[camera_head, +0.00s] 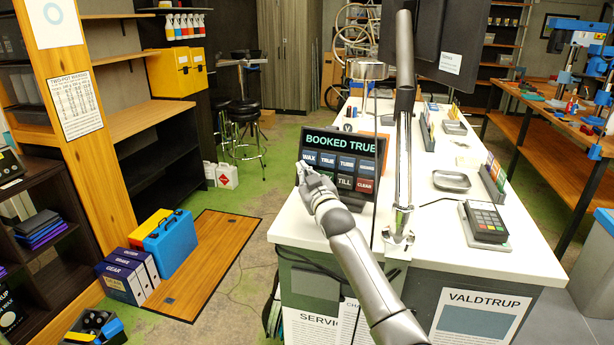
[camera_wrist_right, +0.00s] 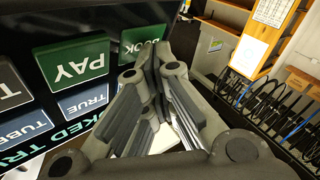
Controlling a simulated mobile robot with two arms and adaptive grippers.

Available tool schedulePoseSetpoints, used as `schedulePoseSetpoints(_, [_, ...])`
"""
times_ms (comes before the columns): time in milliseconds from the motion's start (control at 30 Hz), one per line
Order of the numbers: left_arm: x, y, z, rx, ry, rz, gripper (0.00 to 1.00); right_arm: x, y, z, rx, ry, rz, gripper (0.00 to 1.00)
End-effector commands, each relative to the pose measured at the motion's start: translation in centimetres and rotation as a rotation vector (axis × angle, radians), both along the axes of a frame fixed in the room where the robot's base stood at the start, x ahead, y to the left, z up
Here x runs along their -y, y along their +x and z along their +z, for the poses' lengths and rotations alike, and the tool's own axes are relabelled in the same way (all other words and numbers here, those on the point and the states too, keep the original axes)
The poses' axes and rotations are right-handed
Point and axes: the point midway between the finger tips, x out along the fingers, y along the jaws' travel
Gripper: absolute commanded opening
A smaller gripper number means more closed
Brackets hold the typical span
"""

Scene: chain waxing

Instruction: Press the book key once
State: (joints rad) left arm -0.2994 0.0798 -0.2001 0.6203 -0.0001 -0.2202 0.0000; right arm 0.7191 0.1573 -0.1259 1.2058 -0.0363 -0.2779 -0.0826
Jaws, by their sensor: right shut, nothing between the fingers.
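The black keypad panel (camera_head: 341,143) stands tilted on the white counter and reads "BOOKED TRUE" above two rows of keys. My right gripper (camera_head: 306,172) is shut and empty at the panel's lower left, covering that corner in the head view. In the right wrist view the green book key (camera_wrist_right: 144,37) shows beside the green PAY key (camera_wrist_right: 72,60). The fingertips of my right gripper (camera_wrist_right: 153,62) are close to the book key; I cannot tell whether they touch it. My left gripper is out of view.
A metal post (camera_head: 404,150) is clamped to the counter (camera_head: 440,265) just right of the panel. A card terminal (camera_head: 485,222) and a grey dish (camera_head: 451,181) lie further right. A blue case (camera_head: 172,245) is on the floor at left.

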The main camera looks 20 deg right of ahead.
Motion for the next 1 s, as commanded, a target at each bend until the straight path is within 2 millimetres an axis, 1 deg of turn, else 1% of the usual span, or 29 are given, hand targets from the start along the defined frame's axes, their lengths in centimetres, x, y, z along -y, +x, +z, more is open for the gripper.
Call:
schedulePoseSetpoints(267, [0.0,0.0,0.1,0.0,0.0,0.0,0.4,0.0,0.0,0.0,0.0,0.0,0.0,0.0])
schedulePoseSetpoints(600, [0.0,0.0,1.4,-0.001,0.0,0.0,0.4,-1.0,-1.1,0.5,-0.002,0.001,0.0,0.0])
schedulePoseSetpoints(900, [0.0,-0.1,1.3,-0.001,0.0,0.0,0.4,-1.1,-1.2,0.4,-0.001,0.0,0.0,0.0])
schedulePoseSetpoints(1000, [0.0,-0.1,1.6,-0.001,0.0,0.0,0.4,-1.2,-1.4,0.6,0.0,0.001,0.001,0.0])
